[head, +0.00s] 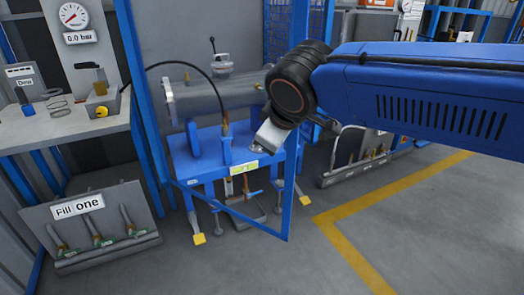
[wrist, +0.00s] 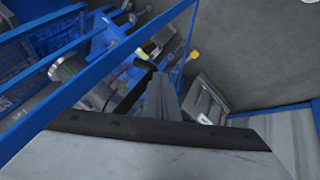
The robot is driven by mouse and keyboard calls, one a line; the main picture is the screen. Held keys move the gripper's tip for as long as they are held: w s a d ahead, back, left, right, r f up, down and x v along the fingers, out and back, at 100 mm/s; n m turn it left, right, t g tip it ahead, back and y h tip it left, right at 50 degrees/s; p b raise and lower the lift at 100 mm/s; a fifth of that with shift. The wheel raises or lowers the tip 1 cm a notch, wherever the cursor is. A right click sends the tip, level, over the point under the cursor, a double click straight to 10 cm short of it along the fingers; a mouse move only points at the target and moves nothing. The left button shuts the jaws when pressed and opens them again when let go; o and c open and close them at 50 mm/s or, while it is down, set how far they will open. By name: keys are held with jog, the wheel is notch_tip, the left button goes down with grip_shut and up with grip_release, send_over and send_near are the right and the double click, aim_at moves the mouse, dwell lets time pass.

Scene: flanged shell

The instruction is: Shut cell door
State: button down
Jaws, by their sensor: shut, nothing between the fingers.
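The cell door is a blue-framed panel that stands open. Its lower rail and upright free edge (head: 291,205) show in front of the blue stand in the head view. A blue bar, which looks like the door frame, crosses the wrist view diagonally (wrist: 95,75). My arm hides the door's upper part.
A grey flanged shell (head: 215,97) lies on a blue stand (head: 205,150) inside the cell. A bench (head: 60,125) with a gauge stands at left, above a "Fill one" rack (head: 95,225). Another rack (head: 355,172) stands right. Floor at front right (head: 400,220) is clear.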

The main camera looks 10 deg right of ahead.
jog(key=w+d, duration=1)
jog(key=w, duration=0.4)
jog(key=w+d, duration=1)
jog(key=w, duration=0.3)
jog(key=w+d+n+y, duration=0.1)
jog(key=w+n+y, duration=0.1)
jog(key=w, duration=1.2)
jog(key=w+d+n+g+y, duration=0.1)
jog(key=w+n, duration=0.3)
jog(key=w, duration=1)
jog(key=shift+d+y, duration=0.25)
jog(key=shift+y, duration=0.25)
